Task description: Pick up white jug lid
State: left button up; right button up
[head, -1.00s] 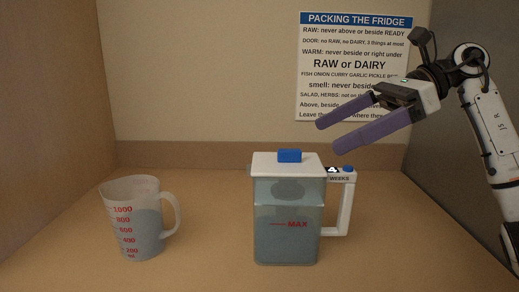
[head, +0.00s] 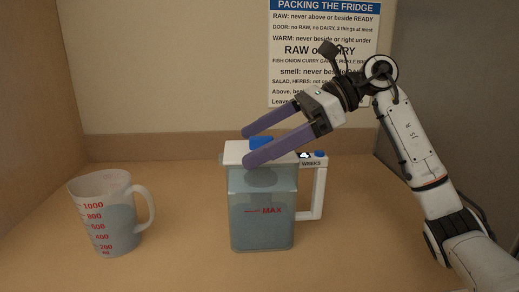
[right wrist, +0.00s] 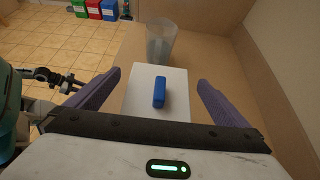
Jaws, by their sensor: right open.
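The white jug lid (head: 234,150) sits on the clear jug (head: 262,215), with a blue block-shaped knob (head: 261,142) on top. In the right wrist view the lid (right wrist: 143,105) and its blue knob (right wrist: 159,92) lie between the fingers, near the middle. My right gripper (head: 246,147) is open, its purple fingers spread at the lid, one in front of the knob and one behind. In the right wrist view my right gripper (right wrist: 158,80) shows nothing between its fingers but the view of the lid and knob. I cannot tell whether the fingers touch the lid.
A measuring cup (head: 108,218) with red markings and greyish liquid stands left of the jug; it also shows in the right wrist view (right wrist: 161,40). The jug's white handle (head: 319,190) points right. A notice (head: 325,40) hangs on the back wall. Table between cup and jug is clear.

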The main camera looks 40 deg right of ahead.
jog(key=c, duration=1.1)
jog(key=shift+r, duration=0.15)
